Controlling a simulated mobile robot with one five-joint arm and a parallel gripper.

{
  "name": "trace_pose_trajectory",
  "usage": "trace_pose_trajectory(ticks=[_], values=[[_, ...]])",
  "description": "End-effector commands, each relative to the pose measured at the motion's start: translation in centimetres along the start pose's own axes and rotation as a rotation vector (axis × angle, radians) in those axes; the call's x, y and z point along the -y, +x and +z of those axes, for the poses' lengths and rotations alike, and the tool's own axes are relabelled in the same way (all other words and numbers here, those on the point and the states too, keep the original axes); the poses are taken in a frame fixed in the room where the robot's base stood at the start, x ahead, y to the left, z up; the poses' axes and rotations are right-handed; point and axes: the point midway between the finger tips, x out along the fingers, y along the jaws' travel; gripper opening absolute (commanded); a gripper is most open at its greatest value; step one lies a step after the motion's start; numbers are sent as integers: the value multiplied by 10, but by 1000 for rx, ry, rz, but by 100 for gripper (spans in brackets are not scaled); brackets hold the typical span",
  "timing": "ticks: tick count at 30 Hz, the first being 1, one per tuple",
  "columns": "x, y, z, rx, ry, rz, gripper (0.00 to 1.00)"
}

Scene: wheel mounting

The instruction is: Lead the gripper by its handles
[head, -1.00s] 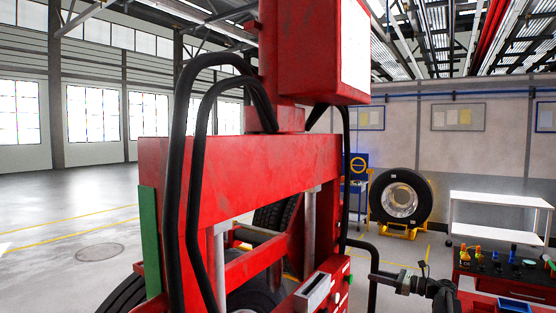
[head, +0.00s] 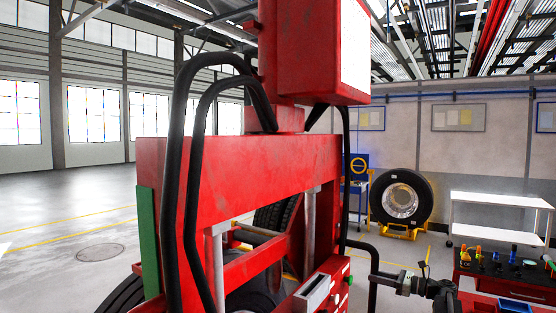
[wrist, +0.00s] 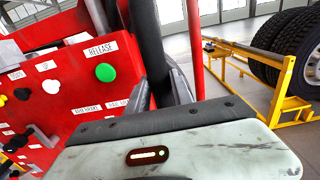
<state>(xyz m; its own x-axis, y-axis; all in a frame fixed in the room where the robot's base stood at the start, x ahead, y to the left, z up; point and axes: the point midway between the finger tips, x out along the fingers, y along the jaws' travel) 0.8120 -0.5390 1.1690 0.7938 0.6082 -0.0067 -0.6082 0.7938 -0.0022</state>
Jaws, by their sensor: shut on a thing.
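The red wheel-gripping machine (head: 235,180) fills the middle of the head view, with a tall red box on top and bent black tubes down its left side. A black tubular handle (head: 373,275) sticks out at its lower right. My gripper (head: 400,283) is at this handle. In the wrist view, my gripper (wrist: 162,92) has its grey fingers around the upright black handle tube (wrist: 148,50), shut on it; the pale gripper body hides the lower part. The red control panel (wrist: 70,85) with a green RELEASE button (wrist: 105,72) is just left of the handle.
A wheel (head: 401,198) stands on a yellow stand by the back wall. A white shelf (head: 500,212) and a red tool bench (head: 505,275) are at the right. In the wrist view, tyres (wrist: 285,45) rest at a yellow frame (wrist: 250,62). Open floor (head: 60,215) lies left.

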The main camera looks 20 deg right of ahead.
Motion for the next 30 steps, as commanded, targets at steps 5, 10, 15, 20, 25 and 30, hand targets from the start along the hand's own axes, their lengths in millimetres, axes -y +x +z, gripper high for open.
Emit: trace_pose_trajectory(ticks=[5,10,15,20,25,30], values=[[7,0,4,12,0,-18,44],[6,0,3,10,0,-15,55],[5,0,3,9,0,-14,55],[6,-15,3,8,0,-15,55],[6,-34,2,8,0,-12,55],[5,-53,2,8,0,-10,55]])
